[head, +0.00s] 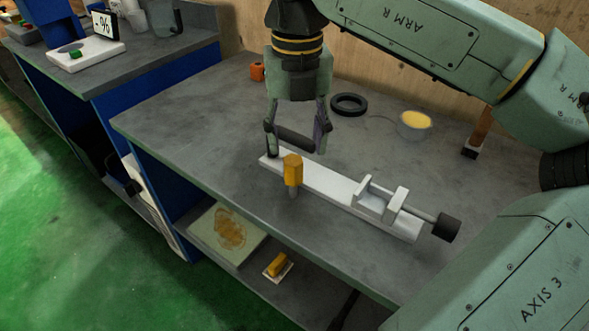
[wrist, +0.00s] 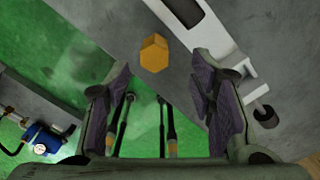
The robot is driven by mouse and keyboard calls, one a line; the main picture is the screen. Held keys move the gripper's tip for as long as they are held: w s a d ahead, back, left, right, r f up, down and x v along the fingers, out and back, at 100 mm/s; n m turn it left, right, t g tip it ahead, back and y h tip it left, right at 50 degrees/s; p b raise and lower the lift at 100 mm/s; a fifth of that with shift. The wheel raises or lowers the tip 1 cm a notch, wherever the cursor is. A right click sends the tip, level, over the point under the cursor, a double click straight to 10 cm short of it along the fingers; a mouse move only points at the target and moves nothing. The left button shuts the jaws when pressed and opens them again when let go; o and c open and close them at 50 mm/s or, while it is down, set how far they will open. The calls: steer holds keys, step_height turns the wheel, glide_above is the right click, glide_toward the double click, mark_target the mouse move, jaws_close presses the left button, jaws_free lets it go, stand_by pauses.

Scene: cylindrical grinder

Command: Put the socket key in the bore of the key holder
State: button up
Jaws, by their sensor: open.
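A yellow-orange hexagonal piece on a short grey shank (head: 292,172), which looks like the socket key, stands upright near the front edge of the grey worktop, in front of a white rail. In the wrist view its hexagonal top (wrist: 154,54) lies ahead of my fingers, roughly between their lines. My gripper (head: 296,145) is open with its fingers down, above and slightly behind the key, apart from it. A dark bar shows between the fingers in the head view; I cannot tell what it is. I cannot identify the key holder for sure; a small orange block (head: 257,71) sits at the back.
The white rail (head: 325,183) carries a clamp-like fixture with a black knob (head: 446,227). A black ring (head: 349,104), a cup with yellow contents (head: 415,124) and a wooden-handled brush (head: 478,135) stand behind. The worktop's left part is clear. A shelf lies below the front edge.

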mark_target(293, 160)
steer(key=shift+a+f+p, duration=0.15)
steer(key=shift+f+p, duration=0.25)
steer(key=shift+f, duration=1.2)
steer(key=shift+a+f+p, duration=0.15)
steer(key=shift+f+p, duration=0.2)
steer(key=shift+f, duration=1.2)
steer(key=shift+c, duration=0.2)
jaws_close()
